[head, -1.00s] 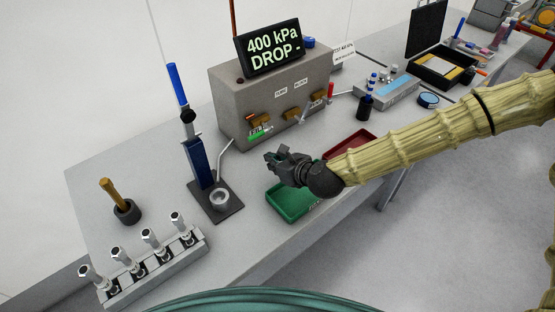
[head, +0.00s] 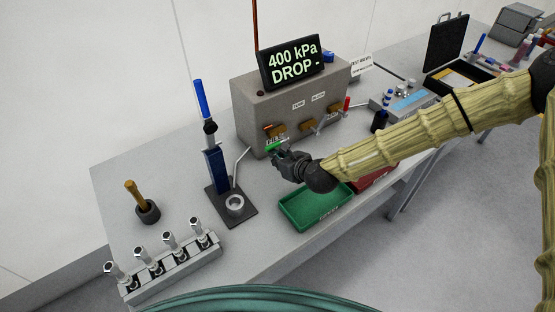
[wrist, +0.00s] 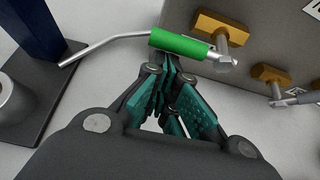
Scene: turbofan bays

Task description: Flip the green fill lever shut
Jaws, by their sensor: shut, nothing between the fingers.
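The green fill lever (head: 276,147) is on the front of the grey test box (head: 290,100), at its left end, below a brass valve body. In the wrist view the green lever sleeve (wrist: 180,43) lies nearly level, just past my fingertips. A bent silver tube runs left from it. My gripper (wrist: 170,75) is shut and empty, with its tips right at the lower edge of the green sleeve. I cannot tell whether they touch. The head view shows my gripper (head: 285,157) at the lever, partly covering it.
A green tray (head: 315,207) and a red tray (head: 375,178) stand below my arm. The blue-topped stand (head: 217,170) is left of the box. A second brass valve (wrist: 271,74) is to the right.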

